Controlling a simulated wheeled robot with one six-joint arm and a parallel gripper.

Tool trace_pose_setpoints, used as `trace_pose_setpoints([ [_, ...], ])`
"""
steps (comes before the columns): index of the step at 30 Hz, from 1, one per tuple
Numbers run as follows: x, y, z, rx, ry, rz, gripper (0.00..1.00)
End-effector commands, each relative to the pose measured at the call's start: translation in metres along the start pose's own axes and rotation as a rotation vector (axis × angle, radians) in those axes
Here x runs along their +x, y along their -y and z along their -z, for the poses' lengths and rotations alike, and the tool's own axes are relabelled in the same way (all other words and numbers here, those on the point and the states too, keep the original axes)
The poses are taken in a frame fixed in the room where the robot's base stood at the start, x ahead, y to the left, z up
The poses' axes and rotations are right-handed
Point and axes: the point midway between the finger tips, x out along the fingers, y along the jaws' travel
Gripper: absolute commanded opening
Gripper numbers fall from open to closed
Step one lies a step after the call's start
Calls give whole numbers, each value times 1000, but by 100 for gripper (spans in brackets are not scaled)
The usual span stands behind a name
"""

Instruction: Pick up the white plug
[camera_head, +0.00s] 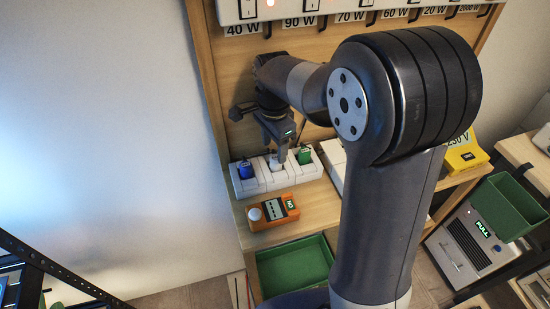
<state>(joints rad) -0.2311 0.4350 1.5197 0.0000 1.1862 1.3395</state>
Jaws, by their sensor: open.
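The white plug (275,166) stands in the middle of the white socket strip (262,186) on the wooden shelf. A blue plug (245,170) is to its left and a green plug (304,155) to its right in the same strip. My gripper (276,154) points down directly over the white plug, with its fingers at or around the plug's top. It is open. The fingertips are small here, and I cannot tell whether they touch the plug. My arm comes in from the right and hides part of the shelf and back board.
An orange meter (273,212) with a round knob lies in front of the strip. A green bin (294,267) is below the shelf edge. A yellow box (463,156) stands at the right. Wattage labels and hooks line the back board above. The wall at left is clear.

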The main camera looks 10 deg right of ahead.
Motion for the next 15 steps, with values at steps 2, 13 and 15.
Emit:
trace_pose_setpoints([
  [2,10,-4,1,1,1,-5,55],
  [13,45,-4,2,0,0,0,55],
  [15,45,-4,2,0,0,0,55],
])
